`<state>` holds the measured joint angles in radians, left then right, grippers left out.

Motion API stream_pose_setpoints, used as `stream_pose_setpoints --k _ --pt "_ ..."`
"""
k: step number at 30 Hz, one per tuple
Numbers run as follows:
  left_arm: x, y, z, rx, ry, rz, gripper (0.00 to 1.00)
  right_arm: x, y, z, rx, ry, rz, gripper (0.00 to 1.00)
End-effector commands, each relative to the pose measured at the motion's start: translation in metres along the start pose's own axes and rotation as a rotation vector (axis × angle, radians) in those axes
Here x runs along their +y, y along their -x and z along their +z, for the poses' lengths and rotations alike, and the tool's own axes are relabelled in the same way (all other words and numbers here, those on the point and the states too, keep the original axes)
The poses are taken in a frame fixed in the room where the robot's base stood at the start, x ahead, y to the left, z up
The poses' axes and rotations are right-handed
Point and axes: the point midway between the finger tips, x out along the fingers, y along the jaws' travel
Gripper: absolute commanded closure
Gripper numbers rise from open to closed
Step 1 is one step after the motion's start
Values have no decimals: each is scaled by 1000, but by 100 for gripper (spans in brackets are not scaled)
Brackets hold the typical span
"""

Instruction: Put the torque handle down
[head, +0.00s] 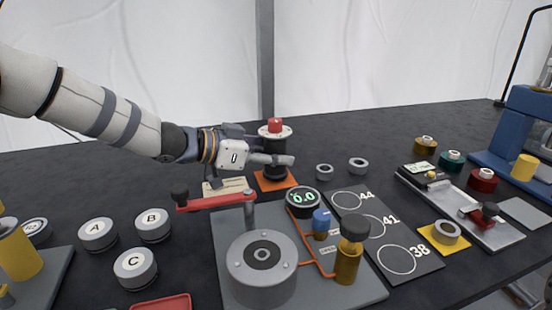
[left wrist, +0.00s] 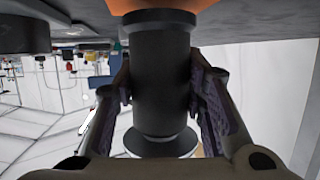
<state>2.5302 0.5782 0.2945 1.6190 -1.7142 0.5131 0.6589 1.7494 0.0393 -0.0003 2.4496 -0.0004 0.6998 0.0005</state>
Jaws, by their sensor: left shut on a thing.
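The torque handle appears to be the upright black cylinder (head: 276,142) with a pale disc and a red cap on top, at the centre back in the head view. My left gripper (head: 280,160) reaches it from the left and is shut around its body. In the left wrist view, the dark cylinder (left wrist: 160,75) stands between both fingers. An orange pad (head: 265,184) lies under it, and orange also shows at the top edge of the left wrist view (left wrist: 160,4). I cannot tell whether its base touches the pad. My right gripper is not in view.
A grey plate holds a round drum (head: 261,266), a red lever (head: 217,202), a display reading 0.0 (head: 303,199) and a brass post (head: 347,265). Labelled A, B and C cylinders (head: 98,234) stand at left.

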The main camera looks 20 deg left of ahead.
Motion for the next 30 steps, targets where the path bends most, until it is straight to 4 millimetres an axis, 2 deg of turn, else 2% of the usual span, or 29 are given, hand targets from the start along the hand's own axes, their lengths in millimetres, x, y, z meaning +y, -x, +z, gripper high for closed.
stream_pose_setpoints --k 1,11,12,14,15,25,30 --pt "-1 -4 9 -2 6 0 100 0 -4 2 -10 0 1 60" --pt "0 -4 9 0 -2 -1 100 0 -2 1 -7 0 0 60" --pt "0 -4 11 -2 -1 -1 58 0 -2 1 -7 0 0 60" --pt "0 -4 10 -1 -2 -1 44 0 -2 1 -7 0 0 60" --pt "0 -4 10 -1 -1 -1 42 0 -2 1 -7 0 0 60" --pt "0 -2 5 1 -1 -3 42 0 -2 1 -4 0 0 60" --pt "0 34 -2 7 -7 -6 42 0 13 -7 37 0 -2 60"
